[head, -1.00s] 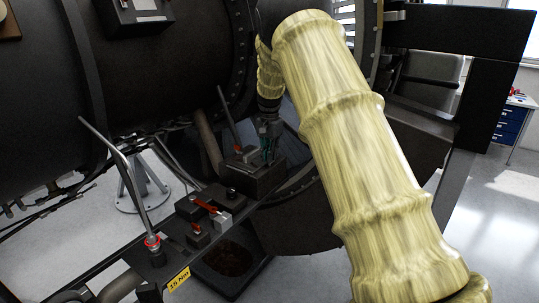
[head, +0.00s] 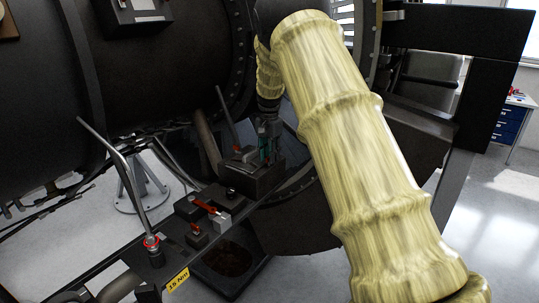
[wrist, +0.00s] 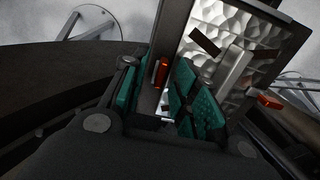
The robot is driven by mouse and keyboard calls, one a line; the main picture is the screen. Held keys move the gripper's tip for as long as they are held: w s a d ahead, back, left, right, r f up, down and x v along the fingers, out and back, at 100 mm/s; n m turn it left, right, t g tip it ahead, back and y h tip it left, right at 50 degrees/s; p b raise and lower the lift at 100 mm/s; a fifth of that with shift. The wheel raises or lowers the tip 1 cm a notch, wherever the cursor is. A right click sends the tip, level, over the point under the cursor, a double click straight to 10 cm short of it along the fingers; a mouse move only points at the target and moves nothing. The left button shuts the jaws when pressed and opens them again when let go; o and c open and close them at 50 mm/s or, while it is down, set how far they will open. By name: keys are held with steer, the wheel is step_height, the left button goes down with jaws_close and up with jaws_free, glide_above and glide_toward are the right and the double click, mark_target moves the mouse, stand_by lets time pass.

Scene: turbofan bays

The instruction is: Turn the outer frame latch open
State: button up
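My gripper (head: 266,140) is low over the far end of the dark rail, close above a dark block (head: 262,182). In the wrist view my gripper (wrist: 157,80) shows teal pads standing apart. A small red-orange part (wrist: 162,72) appears in the gap between them; I see no contact with it. I cannot tell for sure which fitting is the outer frame latch. A red handle (head: 205,207) lies across a small block nearer along the rail, and a second red handle (head: 195,228) sits beside it.
A long grey lever with a red ring (head: 151,241) rises from the rail's near end, beside a yellow label (head: 178,280). Another grey lever (head: 228,116) stands just left of my gripper. The large dark engine casing (head: 160,70) fills the upper left. A hammered metal plate (wrist: 213,48) lies beyond the pads.

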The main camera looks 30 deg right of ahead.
step_height(320, 180, up, 12)
stand_by(0.6)
steer(key=shift+d, duration=0.15)
stand_by(0.3)
